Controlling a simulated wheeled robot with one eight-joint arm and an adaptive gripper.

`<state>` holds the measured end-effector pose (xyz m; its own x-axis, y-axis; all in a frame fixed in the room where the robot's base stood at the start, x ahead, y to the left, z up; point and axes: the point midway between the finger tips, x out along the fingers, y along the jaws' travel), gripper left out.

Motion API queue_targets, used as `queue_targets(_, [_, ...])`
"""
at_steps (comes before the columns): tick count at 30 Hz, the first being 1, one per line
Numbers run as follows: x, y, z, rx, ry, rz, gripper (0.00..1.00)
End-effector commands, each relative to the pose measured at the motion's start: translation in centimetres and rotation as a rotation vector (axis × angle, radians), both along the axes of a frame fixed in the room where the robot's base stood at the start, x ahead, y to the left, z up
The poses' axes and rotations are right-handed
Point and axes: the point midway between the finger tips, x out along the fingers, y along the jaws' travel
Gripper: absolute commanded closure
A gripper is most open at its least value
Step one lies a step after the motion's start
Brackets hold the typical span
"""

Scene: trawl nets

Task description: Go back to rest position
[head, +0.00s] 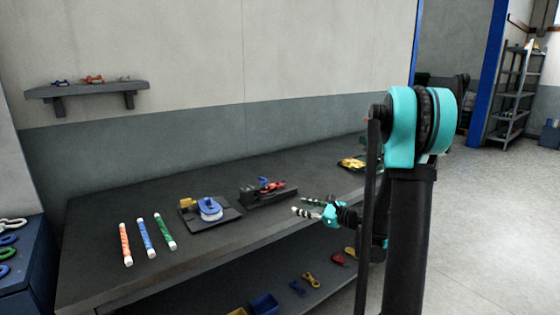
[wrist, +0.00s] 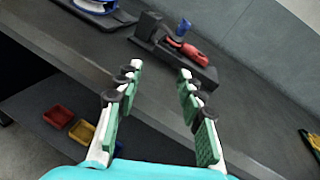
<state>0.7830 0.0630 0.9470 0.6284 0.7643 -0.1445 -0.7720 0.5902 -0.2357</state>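My gripper (head: 308,207) is at the front edge of the dark workbench, in the middle right of the head view. In the wrist view my gripper (wrist: 157,85) shows its two green-padded fingers wide apart with nothing between them. The bench's front edge runs behind the fingers. A dark holder (head: 268,194) with a red-handled tool stands on the bench just beyond the gripper; the holder also shows in the wrist view (wrist: 147,27), with the red tool (wrist: 186,48) in it. The gripper is apart from it.
The workbench (head: 90,235) carries orange (head: 125,245), blue (head: 146,238) and green (head: 165,232) rods and a dark plate (head: 228,219) with a blue-and-white item. A lower shelf holds blue (head: 264,304) and yellow bins. A wall shelf (head: 85,90) hangs at left. Floor at right (head: 490,230) is clear.

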Motion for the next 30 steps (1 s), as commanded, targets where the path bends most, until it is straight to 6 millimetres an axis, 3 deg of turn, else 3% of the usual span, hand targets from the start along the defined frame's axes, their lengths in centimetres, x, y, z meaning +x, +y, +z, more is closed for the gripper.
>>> queue_targets(8, [-4.2,1.4,-1.6,-0.329,-0.117,0.096,0.62])
queue_targets(16, [-12.3,0.9,-5.2,-0.885,-0.325,0.351,0.62])
queue_targets(23, [-19.9,-2.4,-8.5,-1.350,-0.508,0.686,0.62])
queue_targets(30, [-26.6,-7.4,-11.0,-1.722,-0.657,1.092,0.62])
